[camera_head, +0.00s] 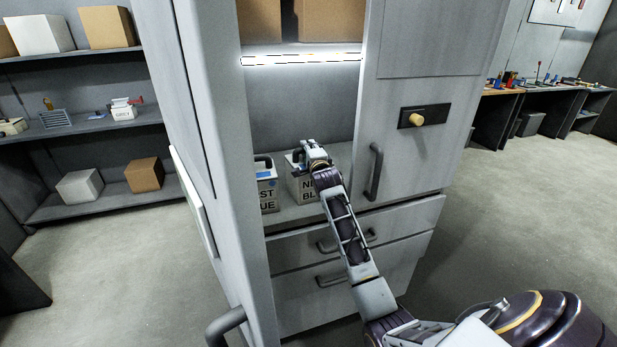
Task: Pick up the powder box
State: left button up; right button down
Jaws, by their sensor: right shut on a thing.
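Two small grey powder boxes with dark handles and black lettering stand side by side on the lower shelf of an open cabinet. The left powder box (267,190) is partly cut off by the cabinet's side wall. The right powder box (302,187) has its right part hidden behind my right arm. My right gripper (311,152) is at the top of the right powder box and is shut on it, apparently at the handle; the fingers are small and hard to make out. My left gripper is not in view.
The cabinet's shelf (343,160) is bare behind the boxes. A cabinet door (415,150) with a handle stands to the right, and drawers (350,235) lie below. Cardboard boxes (332,20) sit on the shelf above. Shelving with boxes (95,132) is at the left.

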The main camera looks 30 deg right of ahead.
jog(key=shift+r, duration=0.25)
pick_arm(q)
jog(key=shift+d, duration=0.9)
